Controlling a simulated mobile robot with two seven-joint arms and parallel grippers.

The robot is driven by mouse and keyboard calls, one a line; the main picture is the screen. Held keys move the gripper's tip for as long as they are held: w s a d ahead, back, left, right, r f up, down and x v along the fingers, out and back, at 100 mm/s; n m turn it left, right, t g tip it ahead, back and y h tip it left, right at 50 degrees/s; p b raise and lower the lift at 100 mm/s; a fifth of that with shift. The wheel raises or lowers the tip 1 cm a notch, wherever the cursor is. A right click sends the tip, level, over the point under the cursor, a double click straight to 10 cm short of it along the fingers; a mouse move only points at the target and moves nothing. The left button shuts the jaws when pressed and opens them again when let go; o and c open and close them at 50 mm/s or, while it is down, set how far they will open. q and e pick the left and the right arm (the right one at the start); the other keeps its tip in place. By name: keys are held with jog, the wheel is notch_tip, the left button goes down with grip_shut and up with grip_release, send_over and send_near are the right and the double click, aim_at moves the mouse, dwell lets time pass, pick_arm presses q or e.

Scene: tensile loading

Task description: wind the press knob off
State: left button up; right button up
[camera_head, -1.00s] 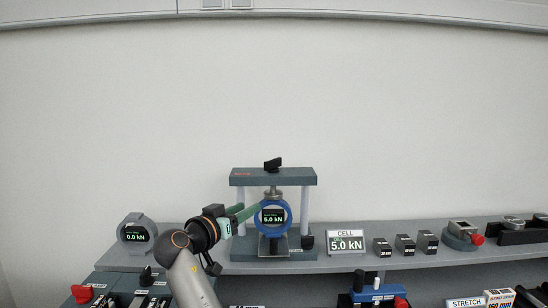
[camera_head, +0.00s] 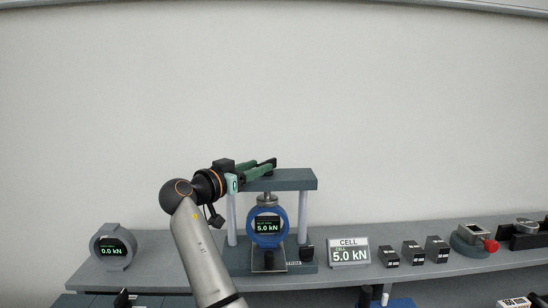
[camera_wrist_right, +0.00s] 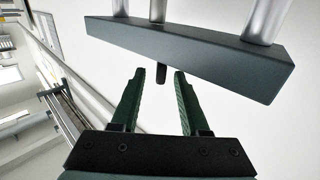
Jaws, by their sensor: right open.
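The press frame (camera_head: 290,181) stands on the shelf, with a dark crossbeam on two light posts. The black press knob (camera_head: 271,162) sits on top of the crossbeam, partly hidden by my gripper. A blue ring-shaped cell (camera_head: 282,240) reading 5.0 kN is upright under the beam. My right gripper (camera_head: 264,166) is open at the height of the knob, reaching in from the left. My left gripper is not in view.
A grey round gauge (camera_head: 113,247) reading 0.0 kN stands at the left of the shelf (camera_head: 170,268). A CELL sign (camera_head: 348,253) and several dark blocks stand right of the press. The wall above the press is clear.

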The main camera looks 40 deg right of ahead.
aim_at(275, 160)
jog(key=d, duration=0.3)
jog(key=w+d+p, duration=0.1)
jog(key=d, duration=0.3)
jog(key=shift+w+d+p, duration=0.2)
jog(key=shift+d+p, duration=0.05)
jog(key=shift+p, duration=0.05)
jog(key=shift+c, duration=0.3)
grip_shut()
